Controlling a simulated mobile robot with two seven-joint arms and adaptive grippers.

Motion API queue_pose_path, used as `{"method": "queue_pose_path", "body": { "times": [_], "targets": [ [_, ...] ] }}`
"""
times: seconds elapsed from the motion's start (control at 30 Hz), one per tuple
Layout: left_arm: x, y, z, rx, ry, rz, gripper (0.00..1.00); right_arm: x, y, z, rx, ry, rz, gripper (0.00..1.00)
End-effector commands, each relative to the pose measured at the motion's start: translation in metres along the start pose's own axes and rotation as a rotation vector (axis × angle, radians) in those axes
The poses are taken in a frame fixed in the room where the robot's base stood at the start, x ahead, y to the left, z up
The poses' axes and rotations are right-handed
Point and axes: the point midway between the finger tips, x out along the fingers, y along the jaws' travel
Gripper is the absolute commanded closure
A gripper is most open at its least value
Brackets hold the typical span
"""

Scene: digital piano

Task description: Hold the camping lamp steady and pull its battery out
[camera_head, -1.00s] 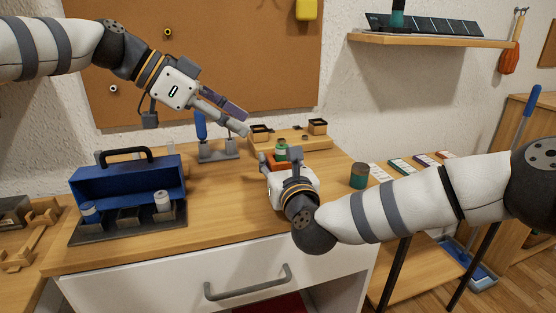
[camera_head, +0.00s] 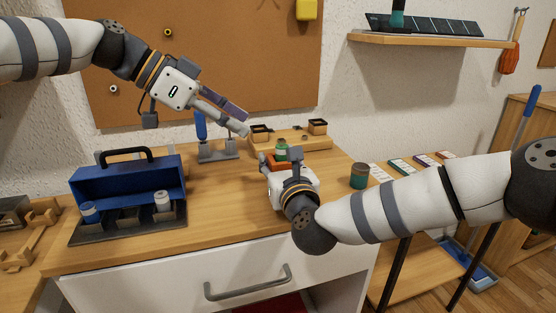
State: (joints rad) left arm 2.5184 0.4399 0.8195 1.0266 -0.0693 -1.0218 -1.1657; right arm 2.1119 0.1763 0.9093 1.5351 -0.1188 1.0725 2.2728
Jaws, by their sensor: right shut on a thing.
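I cannot make out the battery. My left gripper (camera_head: 245,124) hangs above the table, up and left of the lamp and apart from it. Its two fingers look separated and empty, seen partly from the side.
A blue toolbox (camera_head: 125,184) with jars in a dark tray stands at the left. A blue-handled tool (camera_head: 201,126) stands upright behind. A wooden board (camera_head: 291,141) with small boxes lies at the back. A dark green jar (camera_head: 359,176) stands right of my right gripper.

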Motion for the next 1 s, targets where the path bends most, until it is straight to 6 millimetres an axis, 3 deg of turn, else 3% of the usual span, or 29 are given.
{"method": "queue_pose_path", "body": {
  "times": [0.3, 0.33, 0.4, 0.73, 1.0],
  "targets": [
    [0.0, 0.0, 0.0, 0.0, 0.0, 0.0, 0.67, 0.0, 0.0, 0.0, -0.001, 0.0, 0.0, 0.94],
    [0.0, 0.0, 0.0, 0.0, 0.0, 0.0, 0.67, 0.0, 0.0, 0.0, -0.001, 0.0, 0.0, 0.52],
    [0.0, 0.0, 0.0, 0.0, 0.0, 0.0, 0.67, 0.0, 0.0, 0.0, 0.0, 0.0, 0.0, 0.36],
    [-0.002, 0.0, -0.002, 0.002, 0.001, -0.002, 0.67, -0.002, 0.0, 0.001, 0.0, 0.0, 0.0, 0.35],
    [-0.02, 0.005, -0.022, 0.026, 0.011, -0.02, 0.67, -0.022, 0.0, 0.004, -0.001, -0.003, 0.0, 0.35]
  ]
}}
